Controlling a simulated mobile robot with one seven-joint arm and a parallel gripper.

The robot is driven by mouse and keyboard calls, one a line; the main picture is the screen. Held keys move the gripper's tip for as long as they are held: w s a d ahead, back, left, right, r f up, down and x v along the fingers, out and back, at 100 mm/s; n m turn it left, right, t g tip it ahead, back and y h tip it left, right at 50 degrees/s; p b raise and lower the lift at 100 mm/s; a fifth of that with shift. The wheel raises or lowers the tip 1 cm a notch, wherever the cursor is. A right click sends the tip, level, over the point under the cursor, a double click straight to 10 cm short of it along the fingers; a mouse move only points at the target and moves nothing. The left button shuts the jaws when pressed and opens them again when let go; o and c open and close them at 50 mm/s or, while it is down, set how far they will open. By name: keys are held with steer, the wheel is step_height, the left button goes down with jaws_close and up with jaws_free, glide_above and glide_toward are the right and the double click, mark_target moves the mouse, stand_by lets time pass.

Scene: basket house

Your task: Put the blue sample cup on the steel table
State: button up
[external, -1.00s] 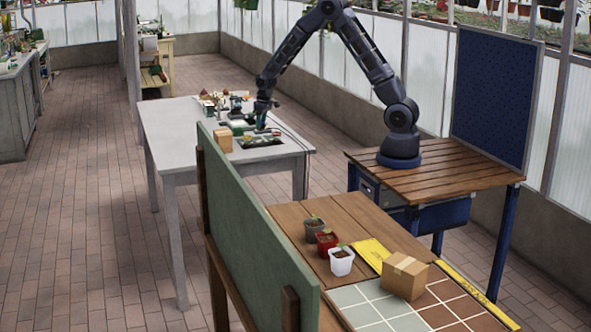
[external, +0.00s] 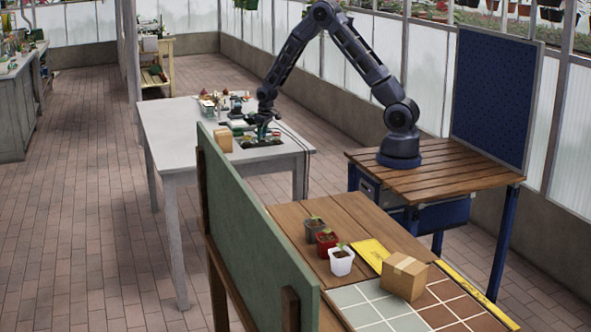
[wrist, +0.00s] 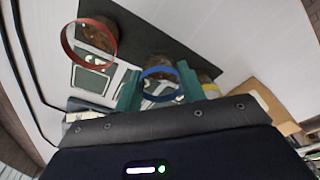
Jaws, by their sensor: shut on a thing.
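The blue-rimmed sample cup (wrist: 159,85) stands between the two teal fingers of my gripper (wrist: 159,87) in the wrist view. The fingers are shut on it, one at each side. My gripper (external: 262,131) is over the dark mat (external: 246,143) on the grey table (external: 176,151) in the external view. The blue cup is too small and covered to make out there. I cannot tell whether it touches the mat or is just above it. I cannot tell for sure that this grey table is the steel one.
A red-rimmed cup (wrist: 91,42) is up-left of the gripper in the wrist view. A yellow-rimmed cup (wrist: 209,88) is close beside the right finger. A cardboard box (external: 223,140) stands left of the mat. The table's left part is bare. Dark cables run down its right side.

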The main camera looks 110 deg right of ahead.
mark_target(265, 138)
steer(key=shift+f, duration=0.6)
stand_by(0.6)
steer(key=o, duration=1.1)
steer(key=shift+o, duration=0.2)
step_height(265, 138, up, 11)
steer(key=s+a, duration=0.1)
steer(key=shift+f, duration=0.15)
steer(key=shift+a, duration=0.15)
